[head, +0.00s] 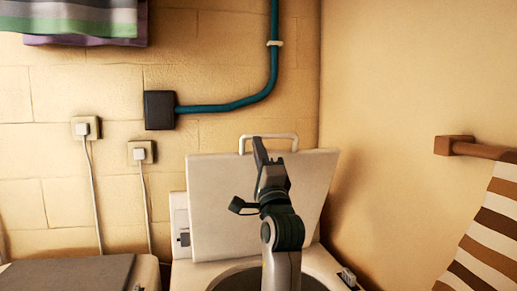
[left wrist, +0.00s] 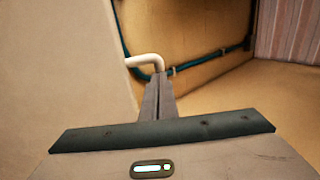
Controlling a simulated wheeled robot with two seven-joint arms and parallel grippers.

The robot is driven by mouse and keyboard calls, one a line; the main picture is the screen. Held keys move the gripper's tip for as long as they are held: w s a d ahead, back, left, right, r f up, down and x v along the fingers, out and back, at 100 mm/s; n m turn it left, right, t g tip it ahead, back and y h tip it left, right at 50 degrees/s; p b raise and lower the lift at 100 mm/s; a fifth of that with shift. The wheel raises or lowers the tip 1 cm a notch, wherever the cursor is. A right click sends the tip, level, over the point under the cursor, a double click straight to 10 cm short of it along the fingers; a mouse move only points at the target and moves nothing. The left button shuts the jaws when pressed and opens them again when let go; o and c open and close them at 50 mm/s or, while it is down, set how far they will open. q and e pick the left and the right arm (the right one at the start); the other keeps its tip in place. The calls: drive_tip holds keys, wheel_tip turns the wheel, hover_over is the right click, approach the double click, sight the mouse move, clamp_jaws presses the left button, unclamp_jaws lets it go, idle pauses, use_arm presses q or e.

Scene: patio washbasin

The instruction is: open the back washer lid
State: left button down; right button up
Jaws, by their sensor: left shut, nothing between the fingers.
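The pale back washer lid (head: 220,205) stands raised near the back wall, behind the round tub opening (head: 235,280). Its white bar handle (head: 278,136) is on the top edge. My left gripper (head: 258,150) is in front of the lid's upper part, its tips just below the handle in the picture. In the left wrist view the shut fingers (left wrist: 160,78) reach up close to the bent end of the handle (left wrist: 148,60), with the lid (left wrist: 65,80) on the left. I cannot tell whether they touch. The fingers hold nothing. My right gripper is not in view.
A second washer unit (head: 80,275) with a dark top stands at lower left. Two plugged sockets (head: 86,128) and a teal pipe (head: 255,95) are on the back wall. A striped towel (head: 485,235) hangs from a wooden rail on the right wall.

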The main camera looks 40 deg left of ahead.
use_arm(q)
drive_tip(key=shift+g+h, duration=0.4)
drive_tip(key=p+x, duration=0.4)
drive_tip(key=x, duration=0.2)
drive_tip(key=shift+r+p, duration=0.25)
drive_tip(key=shift+p, duration=0.05)
drive_tip(key=w+a+r+h+p, duration=0.1)
drive_tip(key=w+a+r+p, duration=0.1)
drive_tip(key=w+a, duration=0.3)
drive_tip(key=shift+w+a+g+p, duration=0.4)
drive_tip(key=shift+a+p, duration=0.2)
drive_tip(key=shift+a, duration=0.3)
drive_tip(key=shift+f, duration=0.1)
drive_tip(key=b+v, duration=0.6)
drive_tip(key=v, duration=1.1)
drive_tip(key=shift+d+b, duration=0.15)
drive_tip(key=shift+b, duration=0.25)
